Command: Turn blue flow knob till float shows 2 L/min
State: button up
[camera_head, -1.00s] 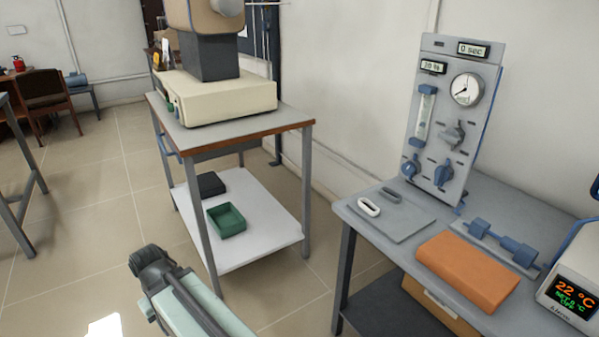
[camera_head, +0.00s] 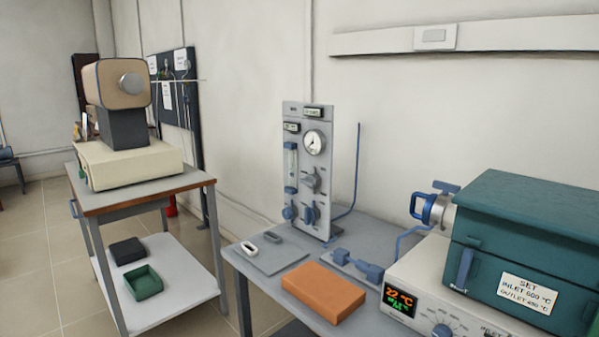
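A grey upright gas panel (camera_head: 322,222) stands on the bench by the wall. A glass flow tube with blue ends (camera_head: 291,168) is on its left side. Its float and scale are too small to read. A blue knob (camera_head: 290,213) sits directly below the tube, and another blue knob (camera_head: 309,215) is just right of it. A grey valve handle (camera_head: 311,180) is above them. A round white gauge (camera_head: 314,142) and small displays are near the top. My gripper is not in view.
An orange block (camera_head: 324,291) and a grey mat (camera_head: 270,258) with two small oval pieces lie before the panel. Blue fittings (camera_head: 357,264) and a tube are at its right. A teal furnace (camera_head: 530,225) on a controller fills the right. A cart (camera_head: 200,180) stands left, across a floor gap.

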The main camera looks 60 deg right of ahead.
aim_at(287, 213)
jog(key=u, duration=1)
jog(key=i, duration=0.85)
jog(key=z, duration=2.8)
jog(key=i, duration=0.5)
jog(key=u, duration=0.05)
jog(key=k, duration=0.5)
jog(key=u, duration=0.15)
